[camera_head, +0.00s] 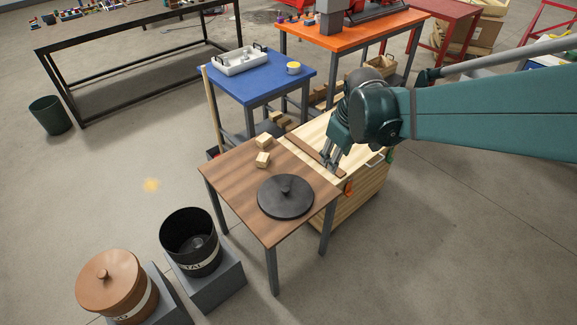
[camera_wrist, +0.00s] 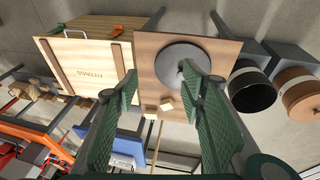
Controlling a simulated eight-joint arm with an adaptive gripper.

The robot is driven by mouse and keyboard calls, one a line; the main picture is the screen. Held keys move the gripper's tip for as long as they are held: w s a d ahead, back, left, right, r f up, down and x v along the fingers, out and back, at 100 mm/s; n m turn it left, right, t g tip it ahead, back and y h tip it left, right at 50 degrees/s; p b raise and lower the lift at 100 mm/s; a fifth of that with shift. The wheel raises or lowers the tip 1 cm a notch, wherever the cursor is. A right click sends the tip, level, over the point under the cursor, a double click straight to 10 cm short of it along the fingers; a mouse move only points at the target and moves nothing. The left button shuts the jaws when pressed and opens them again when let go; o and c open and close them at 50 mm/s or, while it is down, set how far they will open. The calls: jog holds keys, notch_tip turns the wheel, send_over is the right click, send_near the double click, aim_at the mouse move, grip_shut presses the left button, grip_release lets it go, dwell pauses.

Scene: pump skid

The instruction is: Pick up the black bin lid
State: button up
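The black bin lid (camera_head: 285,198) lies flat on the brown wooden table, its round knob pointing up. The open black bin (camera_head: 190,242) stands on a grey block to the left of the table.
Two small wooden blocks (camera_head: 263,150) sit on the brown table (camera_head: 229,170) behind the lid. A wooden crate (camera_head: 352,197) stands close at its right. A copper bin with a lid (camera_head: 110,287) is beside the black bin. A blue table (camera_head: 259,86) stands behind.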

jog(key=w+a+f+n+g+p, duration=0.2)
jog(key=w+a+f+n, duration=0.2)
jog(key=w+a+f, duration=0.45)
jog(key=n+g+p, duration=0.1)
jog(key=n+p, duration=0.1)
jog(key=n, duration=0.3)
send_over(285, 188)
jog(key=shift+h, duration=0.3)
jog(key=f, duration=1)
jog(key=d+f, duration=0.1)
jog(key=f, duration=0.4)
jog(key=shift+s, duration=0.2)
jog(key=shift+a+f, duration=0.25)
jog(key=shift+f, duration=0.25)
jog(key=shift+f+b, duration=0.45)
jog(key=shift+f, duration=0.85)
jog(key=shift+w+a+f+b, duration=0.1)
jog(key=shift+f+b, duration=0.3)
jog(key=shift+f, duration=0.9)
jog(key=shift+a+f+b, duration=0.1)
jog(key=shift+f+b, duration=0.3)
jog(key=shift+f, duration=0.9)
jog(key=shift+c, duration=0.2)
